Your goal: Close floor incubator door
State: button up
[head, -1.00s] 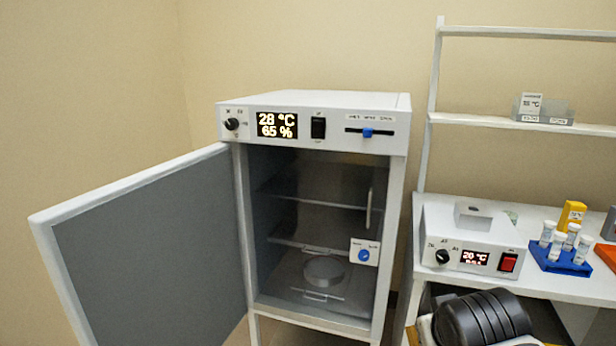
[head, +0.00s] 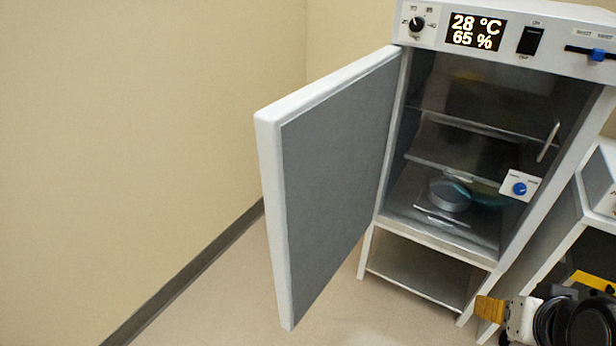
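The floor incubator (head: 432,219) stands at the right of the head view, with a lit display reading 28 °C and 65 %. Its door (head: 335,165) is hinged on the left and stands wide open, its grey inner face toward me. Inside, behind what looks like a clear inner pane with a handle (head: 547,142), are shelves and a round dish (head: 449,194). My arm shows at the bottom right, below and right of the incubator and apart from the door.
A white bench (head: 560,215) stands close at the incubator's right. The wall (head: 140,130) and dark baseboard (head: 190,275) run along the left. The floor (head: 225,310) left of the door and in front of it is clear.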

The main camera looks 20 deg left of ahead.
aim_at(321, 146)
jog(key=j+z, duration=0.1)
jog(key=j, duration=0.45)
jog(key=k+j, duration=0.1)
jog(key=j, duration=0.4)
jog(key=j+z, duration=0.15)
jog(key=j, duration=0.4)
jog(key=k+j, duration=0.15)
jog(key=j, duration=0.35)
jog(key=k+j+z, duration=0.15)
jog(key=j, duration=0.35)
jog(key=i+j+u, duration=0.1)
jog(key=j+u, duration=0.15)
jog(key=j, duration=0.2)
jog(key=i+j+u, duration=0.2)
jog(key=j, duration=0.3)
jog(key=k, duration=0.05)
